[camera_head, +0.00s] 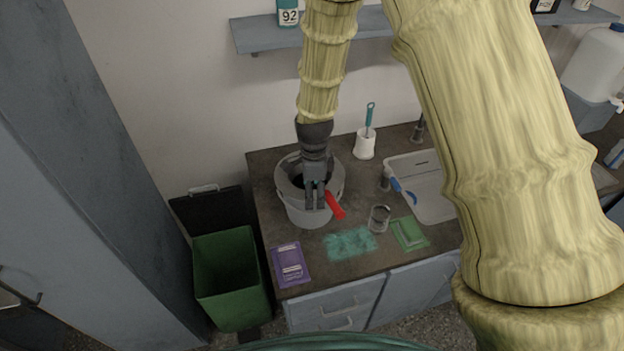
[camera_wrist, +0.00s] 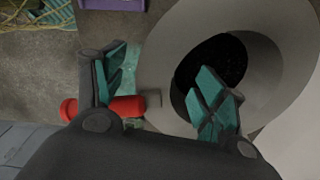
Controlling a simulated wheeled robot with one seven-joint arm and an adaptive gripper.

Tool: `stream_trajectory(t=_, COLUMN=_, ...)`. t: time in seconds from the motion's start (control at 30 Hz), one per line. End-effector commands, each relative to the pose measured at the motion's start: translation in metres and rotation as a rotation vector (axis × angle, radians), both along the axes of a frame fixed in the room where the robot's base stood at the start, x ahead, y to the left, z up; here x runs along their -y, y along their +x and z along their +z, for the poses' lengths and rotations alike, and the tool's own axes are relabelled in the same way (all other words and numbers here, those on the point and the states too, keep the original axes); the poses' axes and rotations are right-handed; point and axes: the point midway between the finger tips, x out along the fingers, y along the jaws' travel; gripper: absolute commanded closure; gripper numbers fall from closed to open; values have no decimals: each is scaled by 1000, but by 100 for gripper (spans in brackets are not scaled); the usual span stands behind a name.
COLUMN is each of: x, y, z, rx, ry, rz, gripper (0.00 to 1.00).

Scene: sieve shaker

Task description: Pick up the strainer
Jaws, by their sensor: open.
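The strainer has a red handle (camera_head: 334,205) that sticks out to the front right of a pale grey round container (camera_head: 305,213) on the counter. In the wrist view the red handle (camera_wrist: 125,107) lies at lower left, and its grey end meets a wide grey ring (camera_wrist: 185,45) around a dark opening. My gripper (camera_head: 314,203) points down over the front of the container. It is open and empty, also in the wrist view (camera_wrist: 163,88). One finger is over the handle, the other over the dark opening. I cannot tell whether either touches. The strainer's mesh is not clear.
A glass beaker (camera_head: 379,219), a teal patch (camera_head: 350,244), a green mat (camera_head: 410,234) and a purple packet (camera_head: 290,264) are at the counter front. A brush holder (camera_head: 364,146) stands behind, a white sink (camera_head: 432,200) right. A green bin (camera_head: 231,280) is left.

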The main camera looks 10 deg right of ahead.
Motion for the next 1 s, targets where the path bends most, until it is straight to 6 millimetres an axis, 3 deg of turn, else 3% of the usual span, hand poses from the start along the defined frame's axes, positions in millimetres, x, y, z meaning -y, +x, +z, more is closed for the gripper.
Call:
stream_trajectory(t=0.37, x=0, y=0, z=-5, rx=1, ry=0, rz=0, gripper=31)
stream_trajectory(t=0.67, x=0, y=0, z=-5, rx=1, ry=0, rz=0, gripper=85)
stream_trajectory(t=1.0, x=0, y=0, z=-2, rx=1, ry=0, rz=0, gripper=86)
